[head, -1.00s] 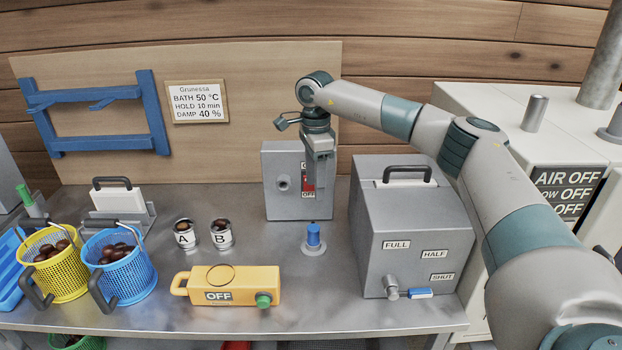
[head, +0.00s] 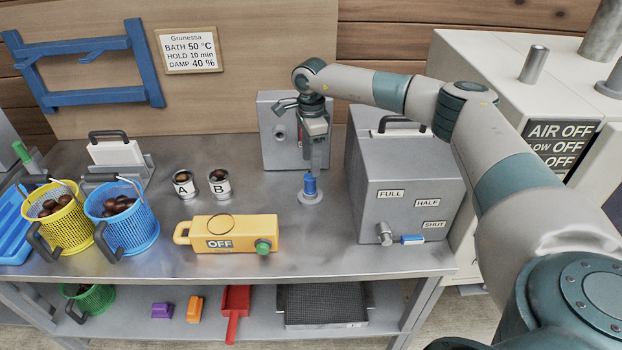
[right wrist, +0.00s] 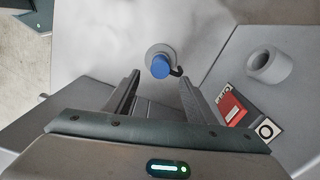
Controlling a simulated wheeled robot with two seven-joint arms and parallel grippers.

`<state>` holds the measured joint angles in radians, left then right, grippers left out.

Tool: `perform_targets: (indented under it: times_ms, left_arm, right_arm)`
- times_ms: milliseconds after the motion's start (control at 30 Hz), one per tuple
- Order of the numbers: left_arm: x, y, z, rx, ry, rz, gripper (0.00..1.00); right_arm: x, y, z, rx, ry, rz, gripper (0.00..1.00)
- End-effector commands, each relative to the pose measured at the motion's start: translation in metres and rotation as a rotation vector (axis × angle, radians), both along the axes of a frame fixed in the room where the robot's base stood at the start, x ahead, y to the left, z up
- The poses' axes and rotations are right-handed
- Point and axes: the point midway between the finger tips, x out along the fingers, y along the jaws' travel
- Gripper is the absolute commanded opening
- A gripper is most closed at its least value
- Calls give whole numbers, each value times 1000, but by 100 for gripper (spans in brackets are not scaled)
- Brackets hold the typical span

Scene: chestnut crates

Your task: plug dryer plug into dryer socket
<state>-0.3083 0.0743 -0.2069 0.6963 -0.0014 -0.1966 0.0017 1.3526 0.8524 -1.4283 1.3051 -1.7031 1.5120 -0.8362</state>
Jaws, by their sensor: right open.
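The blue dryer plug (head: 310,185) stands upright on a round grey base on the bench; it also shows in the right wrist view (right wrist: 161,66), with a short dark hooked piece beside it. The dryer socket looks to be the round grey collar (head: 280,133) on the front of the grey box (head: 270,158) behind; the collar also shows in the right wrist view (right wrist: 268,65). My right gripper (head: 315,166) points down just above the plug, open and empty. In the right wrist view its fingers (right wrist: 160,77) stand either side of the plug's line. My left gripper is out of view.
A red switch (right wrist: 230,107) on the grey box is close to my right fingers. A large grey cabinet (head: 410,180) stands right of the plug. A yellow box (head: 215,238) marked OFF and cups A (head: 185,190) and B (head: 220,188) lie left.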

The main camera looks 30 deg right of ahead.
Motion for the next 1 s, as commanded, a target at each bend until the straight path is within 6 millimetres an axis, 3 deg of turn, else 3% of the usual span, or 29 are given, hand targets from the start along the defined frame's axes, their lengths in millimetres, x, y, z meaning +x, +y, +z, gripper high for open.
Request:
perform_targets:
  times_ms: [267,500,700,1000]
  left_arm:
    - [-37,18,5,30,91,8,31]
    - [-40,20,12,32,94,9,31]
    - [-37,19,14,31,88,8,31]
    - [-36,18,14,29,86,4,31]
  right_arm:
    - [0,1,-43,0,3,0,51]
    - [0,1,-74,1,2,-1,51]
    - [0,0,-86,0,1,1,51]
    - [0,0,-88,0,0,0,51]
